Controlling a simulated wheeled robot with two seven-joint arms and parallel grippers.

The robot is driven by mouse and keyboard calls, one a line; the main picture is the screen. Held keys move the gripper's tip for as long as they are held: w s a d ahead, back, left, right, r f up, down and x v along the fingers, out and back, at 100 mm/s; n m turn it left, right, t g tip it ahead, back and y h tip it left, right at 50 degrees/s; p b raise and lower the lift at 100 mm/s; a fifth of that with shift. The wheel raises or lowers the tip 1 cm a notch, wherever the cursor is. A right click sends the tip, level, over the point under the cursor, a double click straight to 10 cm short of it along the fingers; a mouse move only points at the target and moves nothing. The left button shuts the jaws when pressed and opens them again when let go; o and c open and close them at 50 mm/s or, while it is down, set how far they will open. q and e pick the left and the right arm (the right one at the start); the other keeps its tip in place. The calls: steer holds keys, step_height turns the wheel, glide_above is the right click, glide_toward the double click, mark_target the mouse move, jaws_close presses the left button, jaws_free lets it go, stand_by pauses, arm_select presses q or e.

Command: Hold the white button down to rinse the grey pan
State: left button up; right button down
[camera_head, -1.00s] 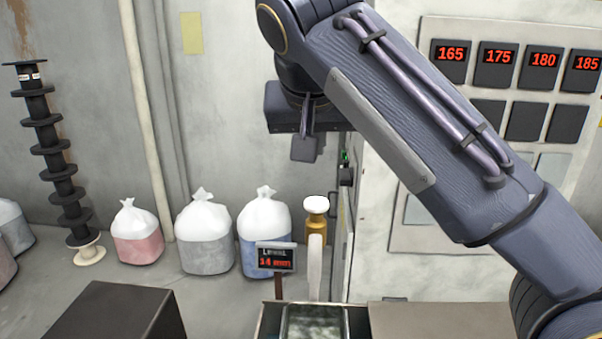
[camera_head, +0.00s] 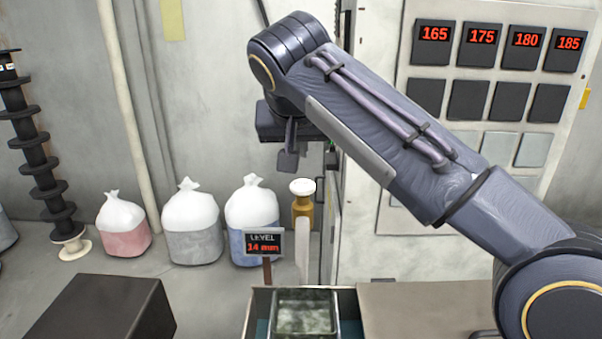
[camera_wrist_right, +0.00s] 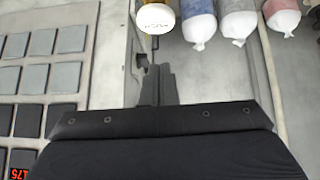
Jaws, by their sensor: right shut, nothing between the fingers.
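The white button (camera_head: 302,186) is a round cap on a brass post beside the cabinet edge. It also shows at the top of the right wrist view (camera_wrist_right: 155,18). The grey pan (camera_head: 305,312) is a square, mottled vessel sitting in a dark-rimmed basin (camera_head: 254,308) at the bottom of the head view, partly cut off. My right gripper (camera_head: 287,160) points down, shut and empty, just above and left of the button in the head view, with a gap showing. Its dark fingers (camera_wrist_right: 158,85) appear below the button in the wrist view. My left gripper is out of view.
A sign (camera_head: 264,243) reading "LEVEL 14 mm" stands behind the basin. Several tied bags (camera_head: 193,225) line the wall, with a stack of black spools (camera_head: 37,150) to the left. A dark box (camera_head: 100,310) is at front left. A cabinet with red numbers (camera_head: 435,33) is at right.

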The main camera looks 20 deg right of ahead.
mark_target(303, 180)
steer(key=shift+w+d+f, duration=0.1)
steer(key=shift+f, duration=1.1)
steer(key=shift+d+f, duration=0.1)
steer(key=shift+f, duration=1.1)
steer(key=shift+b, duration=0.3)
